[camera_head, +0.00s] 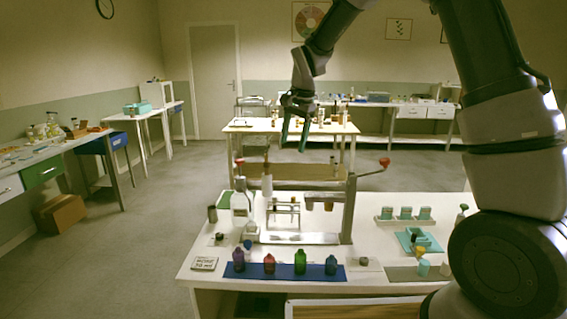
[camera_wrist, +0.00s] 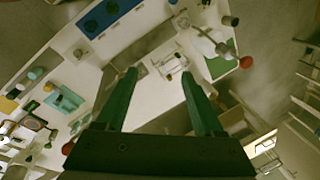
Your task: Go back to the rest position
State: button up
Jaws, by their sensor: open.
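My gripper (camera_head: 294,132) hangs from my raised arm, above and behind the white table (camera_head: 195,258), pointing down. In the wrist view, its two green fingers (camera_wrist: 158,88) stand wide apart with nothing between them. A blue mat (camera_head: 237,274) at the table's front holds a row of small bottles: purple (camera_head: 239,261), red (camera_head: 269,264), green (camera_head: 300,262) and blue (camera_head: 331,265). The gripper is well clear of these bottles.
A metal press frame (camera_head: 348,210) with a red-knobbed lever (camera_head: 384,162) stands mid-table below my gripper. A teal tray (camera_head: 420,240) and a rack of teal-labelled items (camera_head: 404,216) are at the right. Open floor (camera_head: 120,260) lies to the left.

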jog(key=s+d+r+n+t, duration=0.2)
jog(key=s+d+r, duration=1)
jog(key=d+r, duration=0.15)
jog(key=s+d+t, duration=0.1)
jog(key=s+d, duration=0.3)
jog(key=s, duration=0.3)
jog(key=s+d+r+n+t, duration=0.1)
jog(key=s+d, duration=0.3)
jog(key=s, duration=0.4)
jog(key=shift+s+d+r+n+t, duration=0.2)
jog(key=shift+d+n+t, duration=0.15)
jog(key=shift+t, duration=0.25)
